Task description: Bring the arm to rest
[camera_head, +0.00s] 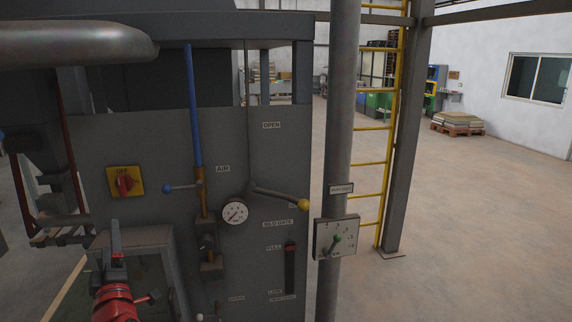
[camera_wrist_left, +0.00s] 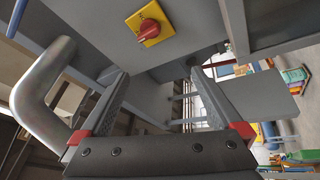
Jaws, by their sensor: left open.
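My left gripper (camera_head: 115,232) is at the lower left of the head view, below the yellow switch plate and in front of the grey machine. In the left wrist view its two dark fingers (camera_wrist_left: 158,78) stand wide apart with nothing between them. My red and dark left wrist (camera_head: 117,300) shows below it. A red rotary knob (camera_head: 124,184) on a yellow plate is fixed to the grey panel; it also shows at the top of the left wrist view (camera_wrist_left: 148,27), clear of the fingers. My right gripper is not in view.
The grey panel (camera_head: 270,160) carries a blue-topped valve lever (camera_head: 181,187), a round gauge (camera_head: 235,211) and a yellow-knobbed lever (camera_head: 280,197). A dial box (camera_head: 336,238) is on the grey post. Floor (camera_head: 460,220) at right is open, past a yellow ladder (camera_head: 384,165).

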